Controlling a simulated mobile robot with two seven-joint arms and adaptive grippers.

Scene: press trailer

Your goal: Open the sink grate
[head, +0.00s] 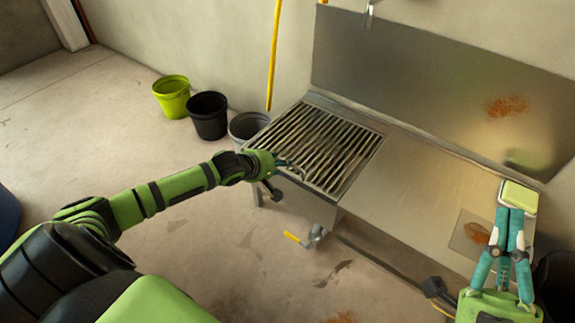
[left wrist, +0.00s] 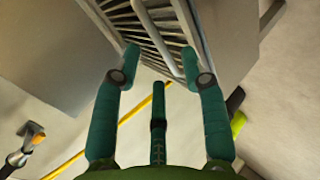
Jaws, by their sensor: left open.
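The sink grate (head: 322,142), a panel of dark metal bars, lies flat over the left end of the steel sink unit. In the left wrist view, its bars (left wrist: 150,30) and a pale rod show just beyond my left fingers. My left gripper (head: 289,168) is at the grate's front left edge in the head view. In the left wrist view my left gripper (left wrist: 162,66) is open, with nothing clearly held; contact with the grate cannot be told.
The sponge-like block (head: 519,196) is at the counter's right end. The steel counter (head: 415,175) is mostly clear. A green bucket (head: 172,97), a black bucket (head: 208,116) and a grey bucket (head: 246,126) stand left of the sink. A yellow pole (head: 273,55) leans on the wall.

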